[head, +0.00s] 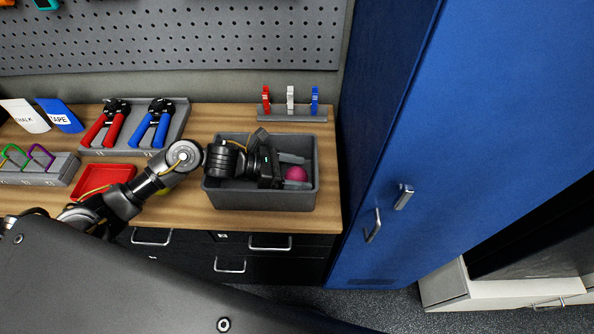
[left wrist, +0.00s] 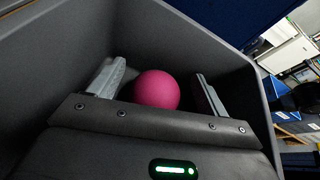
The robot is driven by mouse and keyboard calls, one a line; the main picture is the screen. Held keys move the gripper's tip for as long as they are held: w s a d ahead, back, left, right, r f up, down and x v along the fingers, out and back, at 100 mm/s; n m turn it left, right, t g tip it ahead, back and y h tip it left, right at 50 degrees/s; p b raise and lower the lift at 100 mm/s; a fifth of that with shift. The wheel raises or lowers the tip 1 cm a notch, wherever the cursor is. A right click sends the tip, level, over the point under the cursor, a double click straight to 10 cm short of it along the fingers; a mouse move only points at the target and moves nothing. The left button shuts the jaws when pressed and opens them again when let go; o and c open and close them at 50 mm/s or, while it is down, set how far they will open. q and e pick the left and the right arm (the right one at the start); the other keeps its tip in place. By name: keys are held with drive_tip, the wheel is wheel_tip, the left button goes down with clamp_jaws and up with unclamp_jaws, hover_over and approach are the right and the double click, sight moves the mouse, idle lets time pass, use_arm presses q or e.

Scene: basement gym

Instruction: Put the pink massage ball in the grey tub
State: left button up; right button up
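The pink massage ball (head: 297,174) is inside the grey tub (head: 262,200), near its right end. The ball also shows in the left wrist view (left wrist: 156,90), between the two fingers with a gap on each side. My left gripper (head: 294,171) reaches into the tub from the left with its fingers spread open around the ball. In the left wrist view the gripper (left wrist: 160,90) sits within the tub walls (left wrist: 190,40). Whether the ball touches the tub floor cannot be told. My right gripper is not in view.
A red tray (head: 103,180) lies left of the tub, with something yellow partly hidden by my arm. A rack with red, white and blue clips (head: 291,113) stands behind the tub. A tall blue cabinet (head: 440,150) stands close on the right.

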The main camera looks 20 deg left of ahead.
sight(294, 171)
use_arm(q)
drive_tip(key=shift+s+d+f, duration=0.1)
drive_tip(key=shift+f, duration=0.1)
drive_tip(key=shift+r+p, duration=0.6)
drive_tip(key=shift+p, duration=0.25)
drive_tip(key=shift+a+r, duration=0.1)
drive_tip(key=shift+a, duration=0.25)
drive_tip(key=b+v, duration=0.3)
drive_tip(key=v, duration=0.2)
drive_tip(key=shift+s+a, duration=0.2)
drive_tip(key=shift+a, duration=0.2)
drive_tip(key=shift+s+a+r, duration=0.15)
drive_tip(key=shift+a+r, duration=0.3)
